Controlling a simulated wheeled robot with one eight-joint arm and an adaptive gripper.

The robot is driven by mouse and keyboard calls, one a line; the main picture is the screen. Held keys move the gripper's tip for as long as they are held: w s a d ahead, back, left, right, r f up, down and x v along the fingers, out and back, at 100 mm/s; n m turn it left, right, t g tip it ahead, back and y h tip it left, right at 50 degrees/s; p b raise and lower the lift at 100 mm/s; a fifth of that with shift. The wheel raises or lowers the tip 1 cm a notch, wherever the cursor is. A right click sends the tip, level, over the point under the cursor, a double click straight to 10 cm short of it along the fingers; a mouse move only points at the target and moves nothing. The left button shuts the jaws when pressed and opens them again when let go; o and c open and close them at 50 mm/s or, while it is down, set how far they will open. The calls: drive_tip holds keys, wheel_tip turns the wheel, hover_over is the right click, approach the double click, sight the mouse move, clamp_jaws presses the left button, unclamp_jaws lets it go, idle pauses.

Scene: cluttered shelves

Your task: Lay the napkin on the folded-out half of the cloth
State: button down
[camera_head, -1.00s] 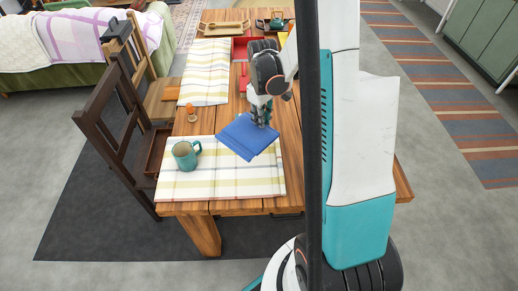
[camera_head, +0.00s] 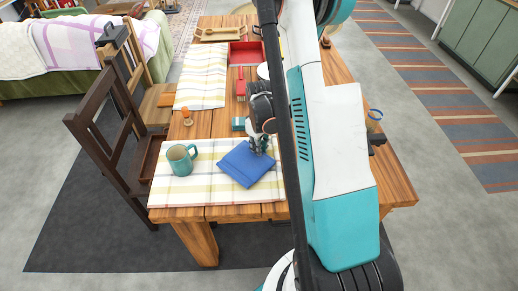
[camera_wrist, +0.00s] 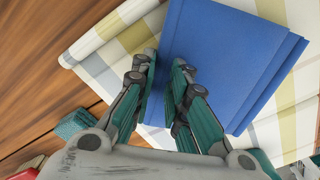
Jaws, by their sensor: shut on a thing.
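The blue folded napkin (camera_head: 247,170) is over the right part of the near plaid cloth (camera_head: 215,199) and looks flat against it. It fills the upper middle of the wrist view (camera_wrist: 230,60), with the plaid cloth (camera_wrist: 90,65) showing around it. My gripper (camera_head: 258,150) is at the napkin's far edge, pointing down. In the wrist view my gripper's fingers (camera_wrist: 164,62) are shut on that edge, with a narrow gap between them. Whether the napkin's underside fully touches the cloth is hard to tell.
A teal mug (camera_head: 181,159) stands on the cloth left of the napkin. A teal block (camera_head: 238,124) and a small orange-topped item (camera_head: 187,117) are beyond it. A second plaid cloth (camera_head: 203,78), a red tray (camera_head: 247,52) and a wooden tray (camera_head: 218,33) lie farther back. A dark chair (camera_head: 105,130) stands left.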

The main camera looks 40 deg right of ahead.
drive_tip(key=shift+f+b, duration=0.3)
drive_tip(key=shift+b, duration=0.05)
drive_tip(key=shift+f, duration=0.1)
drive_tip(key=c, duration=1.6)
unclamp_jaws()
drive_tip(key=shift+r+p, duration=0.5)
drive_tip(key=shift+r, duration=0.1)
wheel_tip(320, 180, up, 12)
drive_tip(key=p, duration=0.4)
drive_tip(key=shift+f, duration=0.1)
